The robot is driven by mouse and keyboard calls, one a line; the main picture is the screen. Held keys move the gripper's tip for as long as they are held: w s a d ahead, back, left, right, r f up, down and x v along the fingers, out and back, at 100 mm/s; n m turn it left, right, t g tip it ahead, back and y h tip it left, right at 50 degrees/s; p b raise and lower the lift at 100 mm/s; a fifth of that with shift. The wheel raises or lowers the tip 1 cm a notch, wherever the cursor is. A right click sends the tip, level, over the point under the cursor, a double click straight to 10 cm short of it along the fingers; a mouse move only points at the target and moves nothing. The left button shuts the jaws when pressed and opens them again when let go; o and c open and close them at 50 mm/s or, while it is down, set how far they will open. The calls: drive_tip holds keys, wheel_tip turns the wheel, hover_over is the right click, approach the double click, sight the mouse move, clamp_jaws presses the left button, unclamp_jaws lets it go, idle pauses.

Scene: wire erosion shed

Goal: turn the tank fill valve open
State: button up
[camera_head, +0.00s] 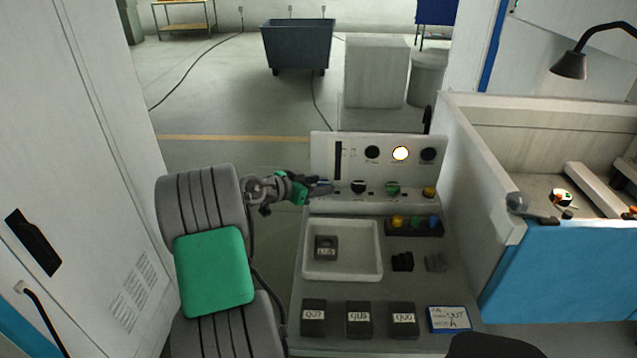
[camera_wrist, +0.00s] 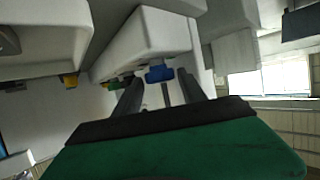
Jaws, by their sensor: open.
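A row of controls runs along the lower part of the upright panel (camera_head: 345,203). A blue handle (camera_wrist: 160,73) shows in the wrist view between my two dark fingers; in the head view only a bit of blue shows at my fingertips. My gripper (camera_head: 326,188) is open at the panel's left end, its fingers on either side of the blue handle. Whether they touch it I cannot tell. A black knob (camera_head: 358,187), a green knob (camera_head: 393,188) and a yellow knob (camera_head: 428,192) sit to its right. No readable label shows which is the fill valve.
Below the panel, the bench holds a white tray (camera_head: 312,271) with a dark block inside, a rack (camera_head: 414,229) of coloured pieces and several labelled blocks. A blue-and-white machine tank (camera_head: 560,265) stands at right, a white cabinet (camera_head: 75,150) at left.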

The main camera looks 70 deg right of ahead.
drive_tip(key=shift+c, duration=0.6)
clamp_jaws()
